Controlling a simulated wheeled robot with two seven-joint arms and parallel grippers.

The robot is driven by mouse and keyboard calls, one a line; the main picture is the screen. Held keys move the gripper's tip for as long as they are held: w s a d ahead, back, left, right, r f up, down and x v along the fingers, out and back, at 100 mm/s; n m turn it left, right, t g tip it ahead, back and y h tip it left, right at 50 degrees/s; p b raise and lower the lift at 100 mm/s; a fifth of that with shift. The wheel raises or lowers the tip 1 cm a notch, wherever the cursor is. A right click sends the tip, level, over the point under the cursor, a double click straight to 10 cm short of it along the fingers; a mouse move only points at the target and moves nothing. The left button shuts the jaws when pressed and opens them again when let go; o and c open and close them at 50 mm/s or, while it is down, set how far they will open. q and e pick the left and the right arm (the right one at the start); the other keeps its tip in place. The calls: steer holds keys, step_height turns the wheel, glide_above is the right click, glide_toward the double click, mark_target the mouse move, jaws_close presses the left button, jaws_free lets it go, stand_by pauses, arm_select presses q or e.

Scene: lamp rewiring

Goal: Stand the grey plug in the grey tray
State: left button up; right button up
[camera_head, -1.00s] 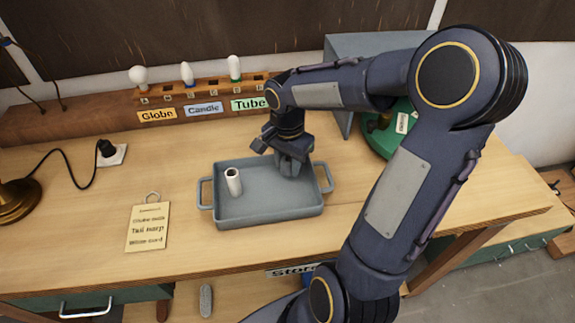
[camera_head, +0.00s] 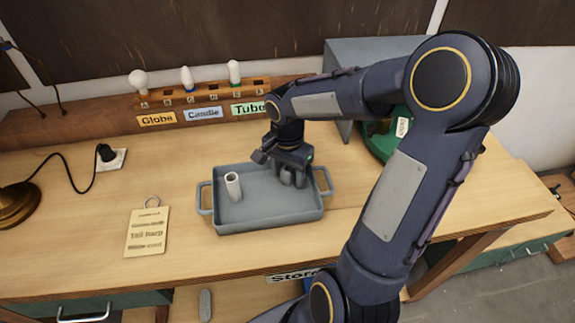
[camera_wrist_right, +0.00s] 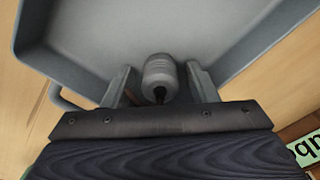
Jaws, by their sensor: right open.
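The grey tray (camera_head: 268,225) lies on the workbench, with a handle at each end. The grey plug (camera_wrist_right: 160,78) shows in the right wrist view between the fingers of my right gripper (camera_wrist_right: 159,72), its dark end towards the camera. It is over the tray floor and appears to stand on it, though contact at its base is hidden. My right gripper is open, with a finger on each side of the plug. In the head view it (camera_head: 292,178) is low inside the right half of the tray; the fingers mostly hide the plug there. My left gripper is out of view.
A white tube (camera_head: 233,186) stands in the tray's left half. A wooden bulb rack (camera_head: 205,95) is behind, a note card (camera_head: 147,231) to the left, and a wall plug with a black cord (camera_head: 107,155) farther left. A green round object (camera_head: 383,140) sits at right.

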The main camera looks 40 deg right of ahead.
mark_target(287, 169)
step_height(287, 169, up, 11)
steer(key=s+a+f+n+t+y, duration=0.2)
steer(key=s+a+n+t, duration=0.3)
steer(key=s+a+n, duration=0.6)
steer(key=s+n+y, duration=0.1)
steer(key=s+n, duration=0.1)
steer(key=shift+s+t+y, duration=0.3)
steer(key=shift+s+y, duration=0.05)
steer(key=shift+y, duration=0.05)
steer(key=shift+a+f, duration=0.1)
